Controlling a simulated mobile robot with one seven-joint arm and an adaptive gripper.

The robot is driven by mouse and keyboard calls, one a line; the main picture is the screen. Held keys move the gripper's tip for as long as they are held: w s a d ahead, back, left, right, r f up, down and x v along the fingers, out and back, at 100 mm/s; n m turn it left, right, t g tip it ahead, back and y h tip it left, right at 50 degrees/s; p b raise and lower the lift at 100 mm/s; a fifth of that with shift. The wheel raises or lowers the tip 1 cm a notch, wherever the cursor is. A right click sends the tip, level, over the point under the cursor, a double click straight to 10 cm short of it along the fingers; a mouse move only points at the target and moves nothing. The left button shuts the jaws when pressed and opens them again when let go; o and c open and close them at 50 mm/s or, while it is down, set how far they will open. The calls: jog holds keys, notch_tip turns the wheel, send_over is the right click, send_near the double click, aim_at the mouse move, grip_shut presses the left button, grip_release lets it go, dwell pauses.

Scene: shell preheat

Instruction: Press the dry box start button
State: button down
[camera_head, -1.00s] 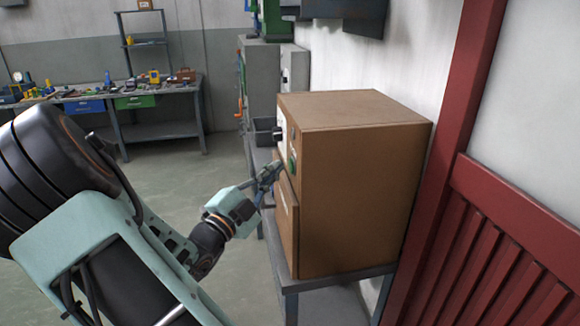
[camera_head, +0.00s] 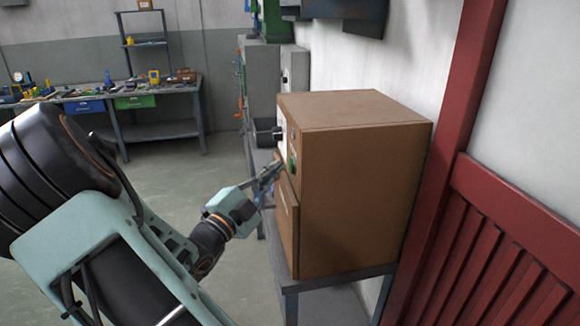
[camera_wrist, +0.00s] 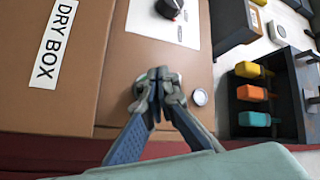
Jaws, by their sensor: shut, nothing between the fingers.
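The dry box (camera_head: 365,185) is a brown cabinet on a grey stand, with its front turned left in the head view. Its label "DRY BOX" (camera_wrist: 53,43) shows in the wrist view. In the wrist view my gripper (camera_wrist: 160,76) covers most of a round metal-rimmed fitting. A small silver disc (camera_wrist: 200,97) sits right of it.
A black knob (camera_wrist: 170,8) sits on a white panel (camera_wrist: 160,25) of the front. A dark rack (camera_wrist: 265,95) with yellow, orange and teal items stands beyond the box. A red wall frame (camera_head: 455,120) is at the right. The floor (camera_head: 185,185) left of the box is clear.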

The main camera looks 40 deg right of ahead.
jog(key=shift+s+d, duration=0.25)
jog(key=shift+d, duration=0.1)
jog(key=shift+s+d+b, duration=0.25)
jog(key=shift+d+b, duration=0.1)
dwell(0.8)
jog(key=shift+w+a, duration=0.45)
jog(key=shift+a, duration=0.3)
jog(key=w+a, duration=0.1)
jog(key=a, duration=0.1)
jog(key=w+a, duration=0.1)
jog(key=a, duration=0.1)
jog(key=shift+w+a, duration=0.1)
jog(key=shift+w, duration=0.2)
dwell(0.9)
